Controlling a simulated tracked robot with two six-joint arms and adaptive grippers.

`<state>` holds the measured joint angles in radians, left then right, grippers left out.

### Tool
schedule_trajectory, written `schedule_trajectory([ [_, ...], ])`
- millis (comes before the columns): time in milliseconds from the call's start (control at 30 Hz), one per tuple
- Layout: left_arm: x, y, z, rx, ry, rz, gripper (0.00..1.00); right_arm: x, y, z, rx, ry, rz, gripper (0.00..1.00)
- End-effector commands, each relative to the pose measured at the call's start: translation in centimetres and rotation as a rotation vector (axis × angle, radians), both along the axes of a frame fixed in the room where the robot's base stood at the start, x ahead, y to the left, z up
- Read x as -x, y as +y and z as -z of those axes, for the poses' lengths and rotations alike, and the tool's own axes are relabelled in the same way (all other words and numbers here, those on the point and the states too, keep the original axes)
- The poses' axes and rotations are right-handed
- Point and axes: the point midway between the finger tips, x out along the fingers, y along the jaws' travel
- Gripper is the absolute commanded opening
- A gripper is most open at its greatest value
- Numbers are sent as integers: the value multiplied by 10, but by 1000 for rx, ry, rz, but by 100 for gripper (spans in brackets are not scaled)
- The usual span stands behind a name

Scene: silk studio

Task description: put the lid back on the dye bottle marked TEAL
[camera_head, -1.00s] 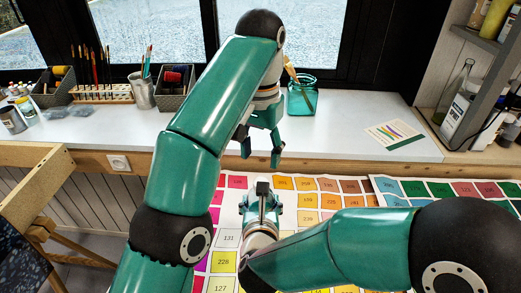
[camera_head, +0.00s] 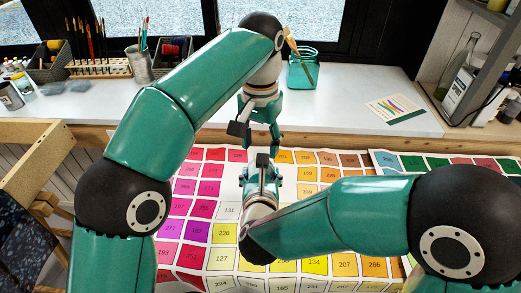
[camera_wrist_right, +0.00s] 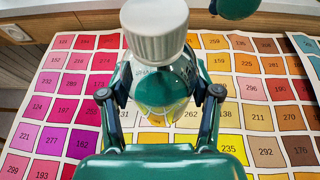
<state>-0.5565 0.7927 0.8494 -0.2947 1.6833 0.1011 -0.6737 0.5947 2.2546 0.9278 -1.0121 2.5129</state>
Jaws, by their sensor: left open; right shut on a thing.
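In the right wrist view my right gripper (camera_wrist_right: 160,108) is shut around a clear, rounded bottle (camera_wrist_right: 153,84) with teal showing inside. A white ribbed lid (camera_wrist_right: 155,32) sits over the bottle's top; how firmly it is seated cannot be told. The label is mostly hidden, and I cannot read TEAL on it. In the head view my right gripper (camera_head: 261,170) is above the colour chart, and the bottle is too small or hidden to make out. My left gripper (camera_head: 257,133) is open, just beyond the right one, with nothing visible between its fingers.
A colour chart (camera_head: 197,230) covers the near table. On the white counter (camera_head: 350,110) behind stand a teal jar (camera_head: 302,70) with a brush, a metal brush cup (camera_head: 139,67) and baskets. A paint-swatch card (camera_head: 396,108) lies at right. Shelves with bottles fill the right edge.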

Motion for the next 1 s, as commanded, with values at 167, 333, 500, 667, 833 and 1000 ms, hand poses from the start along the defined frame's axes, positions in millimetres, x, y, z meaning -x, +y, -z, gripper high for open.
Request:
schedule_trajectory([
  [167,0,0,19,-1,2,1,54,0,0,-1,-1,-2,0,0],
  [333,0,0,27,0,0,0,54,0,0,-1,-1,-2,0,0],
  [500,0,0,28,0,-1,0,54,0,0,-1,-1,-2,0,0],
  [667,0,0,28,0,-1,0,51,0,0,-1,-1,-2,0,0],
  [833,0,0,28,0,0,0,22,0,0,-1,-1,-2,0,0],
  [1000,0,0,28,0,0,0,0,0,0,-1,-1,-2,0,0],
])
